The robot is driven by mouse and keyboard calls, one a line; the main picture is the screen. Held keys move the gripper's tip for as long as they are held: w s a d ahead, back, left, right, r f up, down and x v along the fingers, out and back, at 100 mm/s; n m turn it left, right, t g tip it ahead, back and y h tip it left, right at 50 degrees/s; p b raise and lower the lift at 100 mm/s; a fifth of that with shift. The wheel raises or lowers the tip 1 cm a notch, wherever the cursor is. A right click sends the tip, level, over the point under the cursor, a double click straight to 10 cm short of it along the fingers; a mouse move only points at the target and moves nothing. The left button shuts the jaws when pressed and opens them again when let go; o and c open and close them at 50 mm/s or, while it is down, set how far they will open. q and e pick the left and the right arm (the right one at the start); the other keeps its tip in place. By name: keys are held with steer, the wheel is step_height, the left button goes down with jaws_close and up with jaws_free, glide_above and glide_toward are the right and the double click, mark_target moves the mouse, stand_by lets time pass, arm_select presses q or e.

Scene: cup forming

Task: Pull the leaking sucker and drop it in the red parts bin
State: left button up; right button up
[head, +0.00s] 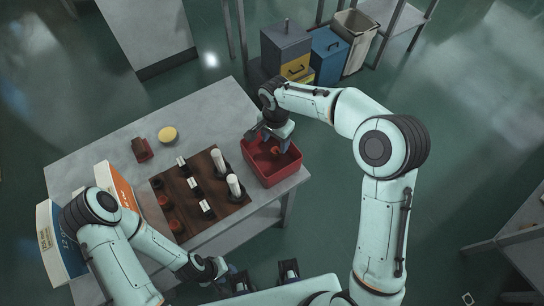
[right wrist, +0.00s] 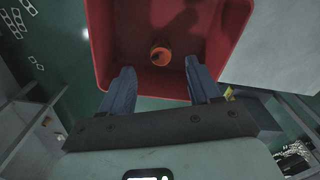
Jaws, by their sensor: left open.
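The red parts bin (head: 285,171) stands at the right corner of the table. A small orange sucker (right wrist: 161,55) lies inside it, and also shows as an orange spot in the head view (head: 275,151). My right gripper (right wrist: 162,82) is over the near side of the bin; its two fingers are wide apart with nothing between them. In the head view the right gripper (head: 272,133) hangs above the bin. My left gripper (head: 228,274) is low at the bottom, off the table's front edge, open.
The board also carries several dark pieces with white labels and white cylinders (head: 235,186). A yellow disc (head: 168,134) and a dark red block (head: 142,150) lie behind it. Boxes (head: 122,187) stand at left. Coloured bins (head: 328,55) stand beyond the table.

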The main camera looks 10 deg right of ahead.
arm_select(q)
steer(key=shift+w+r+p, duration=0.45)
steer(key=shift+r+p, duration=0.2)
steer(key=shift+r, duration=0.15)
arm_select(e)
step_height(320, 180, up, 13)
steer(key=shift+r, duration=0.2)
